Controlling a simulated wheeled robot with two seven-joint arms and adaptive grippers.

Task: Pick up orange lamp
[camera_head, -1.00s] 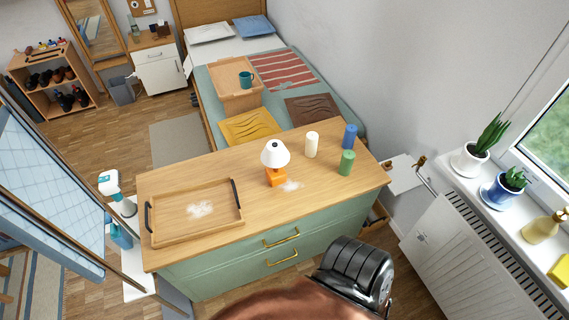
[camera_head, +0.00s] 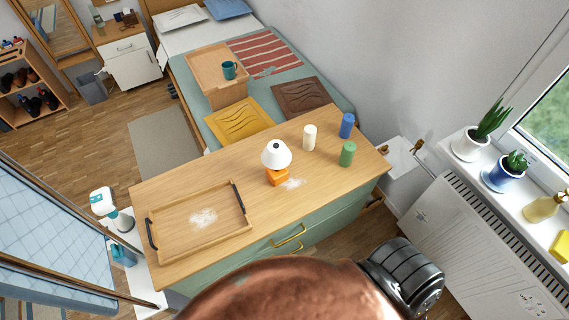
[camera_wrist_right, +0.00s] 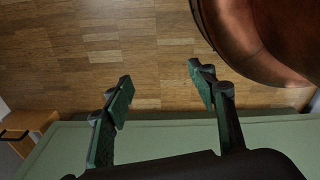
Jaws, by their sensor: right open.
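The orange lamp (camera_head: 277,177) stands upright on the wooden top of the green dresser (camera_head: 352,182), with an orange base and a white shade. The lamp is not in that view. My arm hides part of the dresser front in the head view. My left gripper is not in view.
A wooden tray (camera_head: 178,253) with dark handles is on the dresser's left part. White (camera_head: 309,138), blue (camera_head: 347,125) and green (camera_head: 347,154) cylinders stand right of the lamp. A radiator (camera_head: 470,250) and windowsill (camera_head: 475,165) bound the right side.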

